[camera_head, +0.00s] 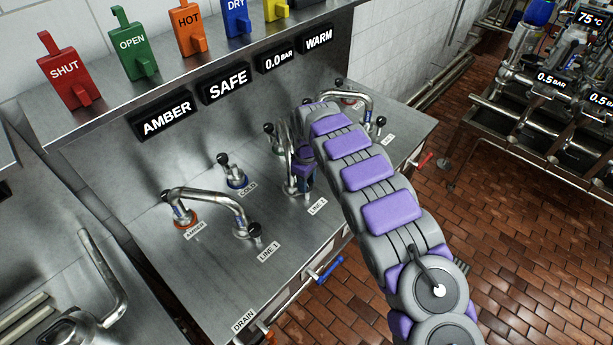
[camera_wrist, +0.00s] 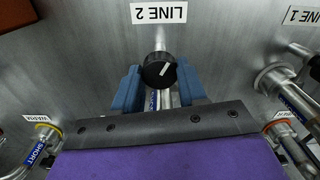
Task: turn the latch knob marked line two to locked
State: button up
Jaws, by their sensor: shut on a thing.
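The line two latch knob (camera_wrist: 158,72) is round and black with a white pointer mark, which slants toward upper right in the wrist view. It sits on a metal pipe fitting just below the upside-down "LINE 2" label (camera_wrist: 159,13). My gripper (camera_wrist: 160,80) has a blue jaw on each side of the knob and is shut on it. In the head view my gripper (camera_head: 303,160) reaches down at the fitting behind the LINE 2 label (camera_head: 317,207). My arm and gripper hide part of that fitting. No locked marking is readable.
A bent pipe (camera_head: 215,194) joins the amber and LINE 1 fittings to the left. The cold fitting (camera_head: 234,178) stands close by. Another pipe (camera_head: 350,96) lies behind my arm. Coloured tags, including the red SHUT tag (camera_head: 70,75), line the shelf above.

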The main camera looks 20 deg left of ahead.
jog(key=m+p, duration=0.2)
jog(key=m, duration=0.4)
jog(key=shift+r+m, duration=0.15)
jog(key=shift+m, duration=0.15)
jog(key=m+p, duration=0.1)
jog(key=m, duration=0.4)
jog(key=shift+w+a, duration=0.1)
jog(key=shift+w, duration=0.05)
jog(key=shift+m, duration=0.4)
jog(key=o, duration=1.1)
jog(key=shift+c, duration=0.2)
notch_tip(320, 180, up, 17)
jog(key=p, duration=0.1)
jog(key=shift+p, duration=0.3)
jog(key=shift+a, duration=0.1)
